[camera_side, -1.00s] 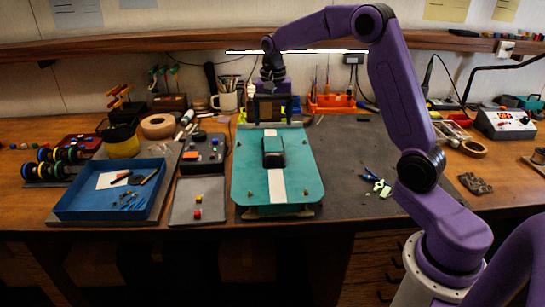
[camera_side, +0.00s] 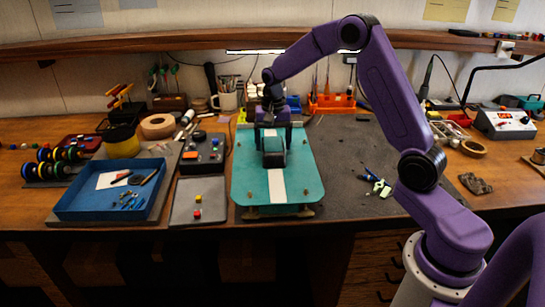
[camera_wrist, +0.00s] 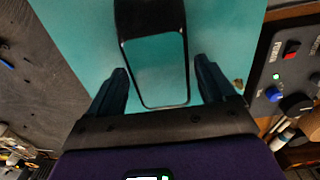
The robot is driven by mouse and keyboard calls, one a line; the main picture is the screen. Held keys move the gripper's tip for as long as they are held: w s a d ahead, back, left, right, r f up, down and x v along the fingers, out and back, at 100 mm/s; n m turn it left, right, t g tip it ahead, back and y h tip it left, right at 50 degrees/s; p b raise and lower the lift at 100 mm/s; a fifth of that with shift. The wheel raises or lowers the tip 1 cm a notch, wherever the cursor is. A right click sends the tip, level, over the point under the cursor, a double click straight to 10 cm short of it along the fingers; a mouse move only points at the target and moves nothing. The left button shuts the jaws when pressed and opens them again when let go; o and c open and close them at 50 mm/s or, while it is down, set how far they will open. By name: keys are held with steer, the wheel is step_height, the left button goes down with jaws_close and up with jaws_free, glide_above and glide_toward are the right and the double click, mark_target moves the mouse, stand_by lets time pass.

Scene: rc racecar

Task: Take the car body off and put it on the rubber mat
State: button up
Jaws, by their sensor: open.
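The car body (camera_side: 250,185) is a flat teal shell with a white stripe and a raised dark-framed cabin (camera_side: 273,155). It sits level in the middle of the bench. My gripper (camera_side: 272,132) is over its far half, by the far end of the cabin. In the wrist view, the open fingers (camera_wrist: 160,70) stand apart on either side of the cabin (camera_wrist: 155,72), with teal shell (camera_wrist: 80,35) around them. Whether the fingers touch the shell is unclear. The dark grey rubber mat (camera_side: 340,150) shows bare to the right of the car.
A blue tray (camera_side: 75,205) with small parts, a grey tray (camera_side: 185,212) and a control box (camera_side: 203,152) stand left of the car. Small blue and yellow-green items (camera_side: 378,184) lie on the mat's right part. An orange rack (camera_side: 332,103) stands behind.

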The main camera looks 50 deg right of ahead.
steer(key=c, duration=0.8)
steer(key=shift+r, duration=0.65)
steer(key=shift+r, duration=2.4)
